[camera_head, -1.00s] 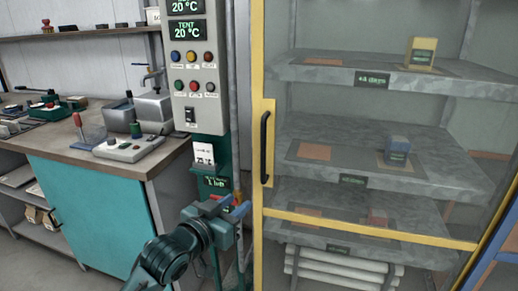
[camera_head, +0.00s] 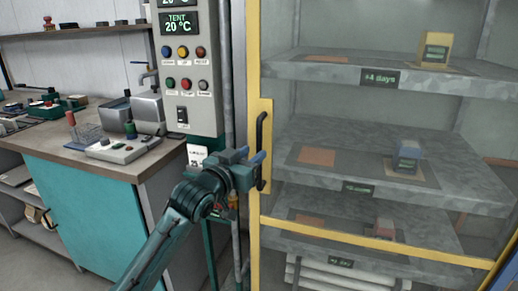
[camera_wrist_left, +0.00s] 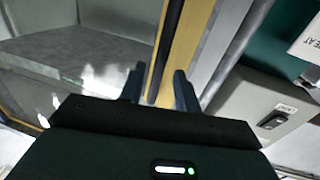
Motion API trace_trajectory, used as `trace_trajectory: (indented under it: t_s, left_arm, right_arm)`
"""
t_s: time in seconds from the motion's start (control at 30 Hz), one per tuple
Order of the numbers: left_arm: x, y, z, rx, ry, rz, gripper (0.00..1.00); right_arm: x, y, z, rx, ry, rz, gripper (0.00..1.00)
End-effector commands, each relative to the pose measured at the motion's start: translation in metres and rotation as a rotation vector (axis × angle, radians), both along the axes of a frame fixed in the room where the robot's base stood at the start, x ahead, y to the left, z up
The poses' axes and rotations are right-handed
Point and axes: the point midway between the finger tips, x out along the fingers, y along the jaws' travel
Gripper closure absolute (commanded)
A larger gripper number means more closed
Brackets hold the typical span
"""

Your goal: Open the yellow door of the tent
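The tent's yellow-framed door (camera_head: 253,215) has a clear panel and appears closed. Its black vertical handle (camera_head: 262,135) is on the left side of the frame. My left gripper (camera_head: 250,158) is at the handle's lower half, with its blue fingers pointing toward it. In the left wrist view my left gripper (camera_wrist_left: 159,88) has its two fingers apart, and the dark handle (camera_wrist_left: 166,50) runs between them in the picture, in front of the yellow frame (camera_wrist_left: 185,45). I cannot tell whether the fingers touch the handle. My right gripper is not in view.
Inside the tent are grey shelves (camera_head: 440,175) with a yellow block (camera_head: 436,50) and a blue block (camera_head: 407,155). A control panel (camera_head: 190,80) stands left of the door. A teal workbench (camera_head: 80,205) with devices is further left.

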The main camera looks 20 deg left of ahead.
Motion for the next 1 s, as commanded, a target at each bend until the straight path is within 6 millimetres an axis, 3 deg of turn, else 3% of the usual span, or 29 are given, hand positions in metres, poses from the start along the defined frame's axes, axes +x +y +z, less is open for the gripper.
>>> trace_trajectory:
  t_s: [0.1,0.23,0.67,1.0]
  left_arm:
    - [0.021,-0.005,0.000,0.000,0.000,0.000,0.67]
    - [0.034,-0.008,0.000,0.000,0.001,0.000,0.67]
    - [0.041,-0.010,0.000,0.000,0.000,-0.001,0.68]
    - [0.041,-0.010,0.000,0.000,0.001,-0.001,0.96]
  right_arm:
    - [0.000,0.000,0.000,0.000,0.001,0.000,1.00]
    - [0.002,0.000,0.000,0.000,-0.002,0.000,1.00]
    - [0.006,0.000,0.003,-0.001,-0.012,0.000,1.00]
    - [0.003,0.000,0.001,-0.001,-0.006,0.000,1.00]
